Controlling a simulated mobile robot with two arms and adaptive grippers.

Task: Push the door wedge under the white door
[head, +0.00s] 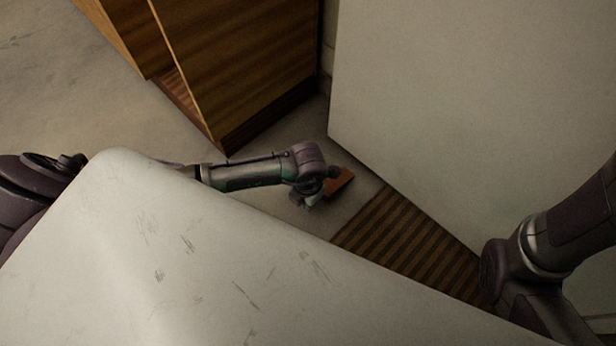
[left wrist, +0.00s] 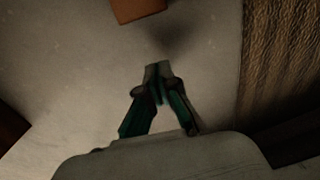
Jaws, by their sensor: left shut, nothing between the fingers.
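The orange-brown door wedge (head: 341,184) lies on the floor in front of the white door (head: 470,90), with a small strip of floor between it and the door's bottom edge in the head view. My left gripper (head: 308,198) is low beside the wedge, on its left, and partly covers it. In the left wrist view, the left gripper (left wrist: 158,72) has its fingertips together with nothing between them. The wedge (left wrist: 138,9) shows there at the top edge, cut off by the frame and apart from the fingertips. My right arm enters at the right; its gripper does not show.
A brown striped mat (head: 410,240) lies on the floor along the door, right of the wedge. A wooden cabinet (head: 240,65) stands at the back left of the door. Bare floor (head: 75,85) lies left of the cabinet.

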